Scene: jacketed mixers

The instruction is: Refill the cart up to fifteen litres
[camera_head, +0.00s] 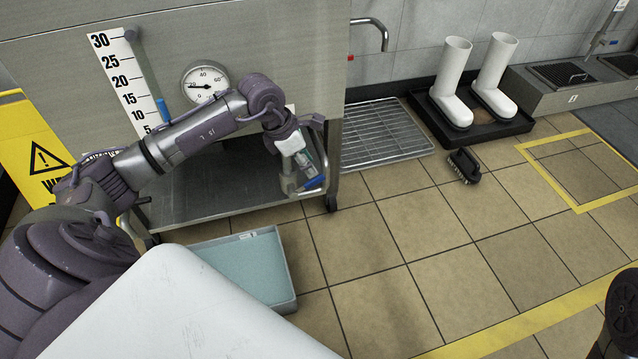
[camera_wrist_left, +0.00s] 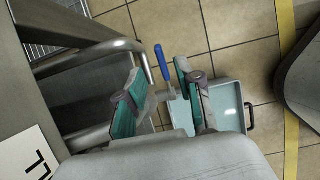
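The cart (camera_head: 235,40) is a steel tank with a scale (camera_head: 122,75) marked from 5 to 30. Beside the scale a slim sight tube (camera_head: 143,65) shows blue in its lower part, its top close to the 15 mark; the exact reading is hard to tell. My left gripper (camera_head: 300,172) is at the cart's right end. In the left wrist view its teal-padded fingers (camera_wrist_left: 160,98) are apart. A valve with a blue handle (camera_wrist_left: 163,62) shows between and beyond them; contact is unclear. The handle also shows in the head view (camera_head: 313,183). My right gripper is not recognisable.
A round gauge (camera_head: 205,82) is on the cart's front. A light-blue tray (camera_head: 245,265) lies on the floor below. A yellow warning sign (camera_head: 30,150) stands left. A floor grate (camera_head: 375,135), white boots (camera_head: 455,85) and a brush (camera_head: 464,165) are right. Middle floor is clear.

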